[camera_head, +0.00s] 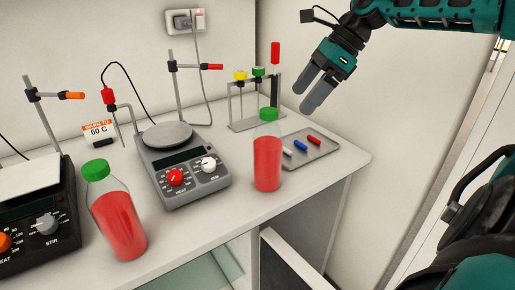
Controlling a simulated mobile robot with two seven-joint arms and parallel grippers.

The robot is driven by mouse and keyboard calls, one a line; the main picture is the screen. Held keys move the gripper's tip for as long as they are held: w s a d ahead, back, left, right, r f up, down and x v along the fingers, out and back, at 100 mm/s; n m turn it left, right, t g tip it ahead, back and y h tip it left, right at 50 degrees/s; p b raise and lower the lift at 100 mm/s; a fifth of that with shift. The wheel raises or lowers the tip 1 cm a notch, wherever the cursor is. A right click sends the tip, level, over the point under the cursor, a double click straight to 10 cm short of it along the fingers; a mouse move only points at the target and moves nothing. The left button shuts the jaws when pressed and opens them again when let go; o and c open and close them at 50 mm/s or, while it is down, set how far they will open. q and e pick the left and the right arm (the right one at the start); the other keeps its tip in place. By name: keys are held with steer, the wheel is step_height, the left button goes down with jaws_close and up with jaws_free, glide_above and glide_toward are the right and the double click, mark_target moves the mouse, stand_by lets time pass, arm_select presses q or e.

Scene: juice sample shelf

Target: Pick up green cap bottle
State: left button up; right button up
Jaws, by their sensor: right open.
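Two bottles with green caps and red liquid stand on the white bench. One green cap bottle (268,160) stands right of the middle hot plate, in front of a small tray. The other green cap bottle (117,220) stands nearer the front left, between the two hot plates, and looks tilted in the picture. My right gripper (311,97) is open and empty, above and to the right of the right-hand bottle, apart from it. My left gripper is not in view.
A hot plate with knobs (190,179) stands mid-bench; another (40,226) is at the left edge. A tray (322,149) holds small coloured items. A rack (234,119) with coloured caps stands behind. A "60 C" sign (99,130) stands near the wall.

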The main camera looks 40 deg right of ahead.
mark_target(274, 134)
steer(key=shift+x, duration=6.1)
steer(key=shift+s+a, duration=0.15)
jaws_close()
steer(key=shift+r, duration=0.1)
